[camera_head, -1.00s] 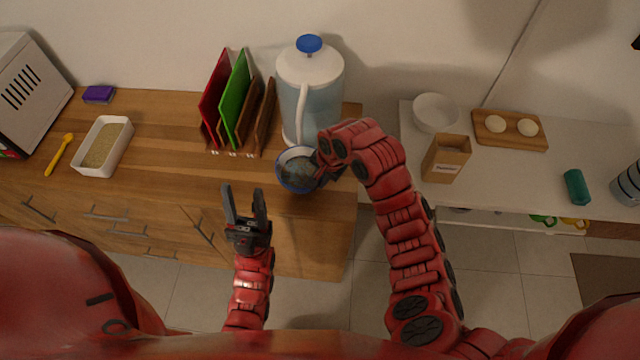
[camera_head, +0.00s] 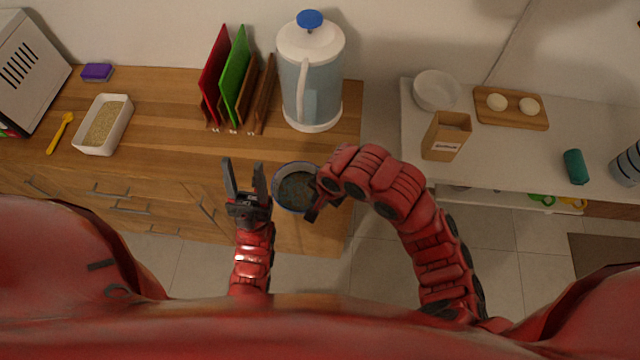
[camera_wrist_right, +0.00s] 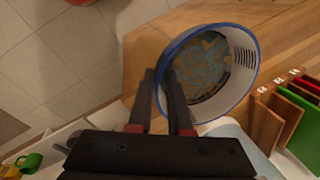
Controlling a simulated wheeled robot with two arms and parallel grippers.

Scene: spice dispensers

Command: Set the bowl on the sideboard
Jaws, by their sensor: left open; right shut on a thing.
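A bowl (camera_head: 295,188) with a blue rim and a dark patterned inside is by the right front end of the wooden sideboard (camera_head: 160,88). It also shows in the right wrist view (camera_wrist_right: 210,70). My right gripper (camera_head: 316,200) is shut on the bowl's wall at its right side; in the right wrist view its fingers (camera_wrist_right: 163,85) straddle the rim. The bowl overlaps the sideboard's front edge in the head view, and I cannot tell whether it touches the top. My left gripper (camera_head: 244,172) is open and empty, just left of the bowl.
A white and blue pitcher (camera_head: 310,75) stands behind the bowl. Red, green and brown boards (camera_head: 235,80) stand upright left of it. A white tray (camera_head: 104,124) and yellow spoon (camera_head: 60,132) lie further left. A white table (camera_head: 500,165) at right bears another bowl (camera_head: 436,90) and a box (camera_head: 446,136).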

